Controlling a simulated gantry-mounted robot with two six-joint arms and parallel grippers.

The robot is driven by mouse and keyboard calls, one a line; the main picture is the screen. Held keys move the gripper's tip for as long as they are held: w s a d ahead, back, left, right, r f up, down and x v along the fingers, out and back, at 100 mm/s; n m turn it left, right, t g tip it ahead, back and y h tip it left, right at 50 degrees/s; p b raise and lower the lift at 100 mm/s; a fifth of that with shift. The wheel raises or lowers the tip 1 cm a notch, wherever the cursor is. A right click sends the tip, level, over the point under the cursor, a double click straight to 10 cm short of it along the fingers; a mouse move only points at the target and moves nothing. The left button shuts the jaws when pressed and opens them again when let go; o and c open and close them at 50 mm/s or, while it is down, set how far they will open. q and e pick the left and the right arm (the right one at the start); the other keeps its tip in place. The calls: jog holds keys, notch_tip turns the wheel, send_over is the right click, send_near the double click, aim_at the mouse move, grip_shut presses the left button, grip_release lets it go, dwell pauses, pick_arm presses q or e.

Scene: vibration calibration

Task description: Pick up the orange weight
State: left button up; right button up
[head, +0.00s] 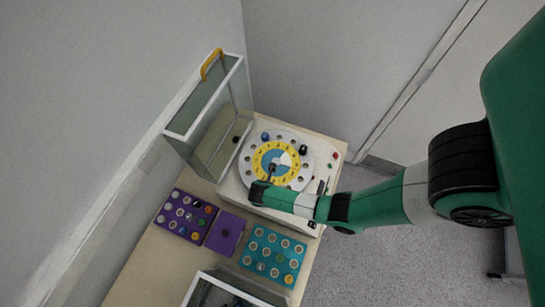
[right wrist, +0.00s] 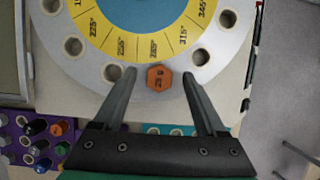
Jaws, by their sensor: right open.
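An orange hexagonal weight (right wrist: 159,78) with dark markings sits near the rim of the round white disc (right wrist: 215,63) in the right wrist view. My right gripper (right wrist: 159,73) is open, with one finger on each side of the weight and a visible gap to both. Whether the fingertips are down at its height I cannot tell. In the head view my right gripper (head: 271,172) is over the near-left part of the disc (head: 304,174) and hides this weight. My left gripper is not in view.
A purple tray (head: 187,215) and a teal tray (head: 249,262) hold several small weights, some orange. A purple block (head: 225,232) lies between them. Another glass box (head: 230,285) is at the near edge.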

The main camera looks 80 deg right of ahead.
grip_shut()
jog(key=shift+r, duration=0.1)
dwell(0.3)
jog(key=shift+r, duration=0.55)
jog(key=r+p, duration=0.1)
jog(key=r, duration=0.2)
jog(key=shift+s+a+p, duration=0.15)
jog(key=shift+a+p, duration=0.05)
jog(key=shift+p, duration=0.15)
jog(key=s+a+r+p, duration=0.1)
jog(key=s+a+r, duration=0.7)
jog(key=s, duration=0.2)
jog(key=shift+s+a+r, duration=0.15)
jog(key=shift+a+r, duration=0.15)
jog(key=shift+r, duration=0.1)
